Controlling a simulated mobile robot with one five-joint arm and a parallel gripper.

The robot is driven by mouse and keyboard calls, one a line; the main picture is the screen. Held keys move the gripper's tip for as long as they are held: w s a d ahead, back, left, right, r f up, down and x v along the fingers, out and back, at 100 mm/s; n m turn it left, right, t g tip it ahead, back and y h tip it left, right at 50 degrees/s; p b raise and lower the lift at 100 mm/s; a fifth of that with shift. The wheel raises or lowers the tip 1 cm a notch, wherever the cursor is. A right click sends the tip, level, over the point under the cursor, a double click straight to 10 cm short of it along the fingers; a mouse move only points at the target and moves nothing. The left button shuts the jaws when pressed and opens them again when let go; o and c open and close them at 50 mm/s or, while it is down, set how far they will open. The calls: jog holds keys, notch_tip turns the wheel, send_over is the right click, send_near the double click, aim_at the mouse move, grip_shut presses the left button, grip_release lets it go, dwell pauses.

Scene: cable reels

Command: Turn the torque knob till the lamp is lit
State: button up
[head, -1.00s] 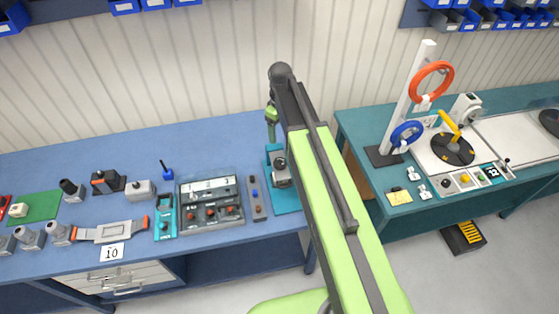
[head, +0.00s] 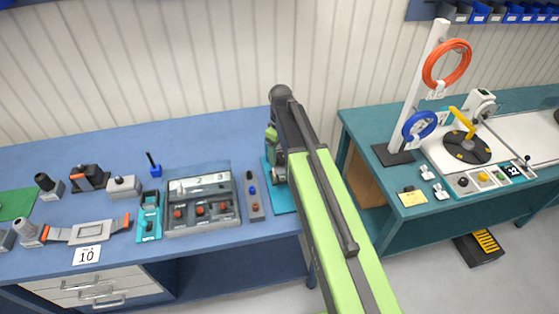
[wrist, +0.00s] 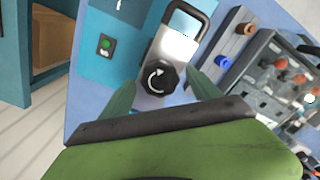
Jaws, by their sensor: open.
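The torque knob (wrist: 157,78) is black with a white curved arrow and sits on a grey device with a bright, pale face (wrist: 178,45). The device stands on a teal panel (head: 284,201), partly hidden behind my arm in the head view. A small green round piece (wrist: 106,43) in a dark square is on the panel beside it; I cannot tell whether it is the lamp or whether it is lit. My gripper (wrist: 160,84) is open, with its green fingers either side of the knob and visible gaps. My gripper (head: 271,143) is over the device in the head view.
A narrow grey box with blue and orange buttons (head: 253,195) stands close to the left of the panel. A grey case with orange knobs (head: 200,222) is further left. Right of a gap is another bench (head: 440,209) with cable reels.

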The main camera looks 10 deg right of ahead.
jog(key=c, duration=1.2)
jog(key=shift+a, duration=0.25)
jog(key=shift+c, duration=0.8)
jog(key=shift+d, duration=0.2)
jog(key=shift+m, duration=0.3)
jog(key=m, duration=0.4)
jog(key=shift+m, duration=0.4)
jog(key=m, duration=0.6)
jog(key=shift+m, duration=0.3)
